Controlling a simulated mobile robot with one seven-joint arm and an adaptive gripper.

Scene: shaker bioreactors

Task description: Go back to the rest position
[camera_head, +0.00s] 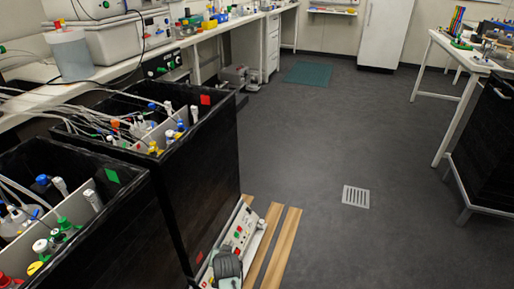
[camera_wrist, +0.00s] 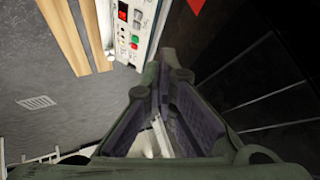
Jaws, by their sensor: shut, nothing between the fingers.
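My gripper (camera_wrist: 170,78) shows in the wrist view with its two dark grey-green fingers coming together at the tips, shut and empty. In the head view, a grey part of my gripper (camera_head: 228,263) shows at the bottom edge, in front of a white control panel. The control panel (camera_head: 243,232) stands low beside the black shaker box. It also shows in the wrist view (camera_wrist: 134,22), with red and green buttons, beyond the fingertips. I cannot tell the exact gap between the fingers and the panel.
Two open black boxes (camera_head: 205,165) with tubes and coloured-cap bottles stand at left, below a white bench (camera_head: 190,38). Wooden slats (camera_head: 272,247) lie by the panel. The grey floor with a drain (camera_head: 356,196) is clear. A table (camera_head: 440,42) stands right.

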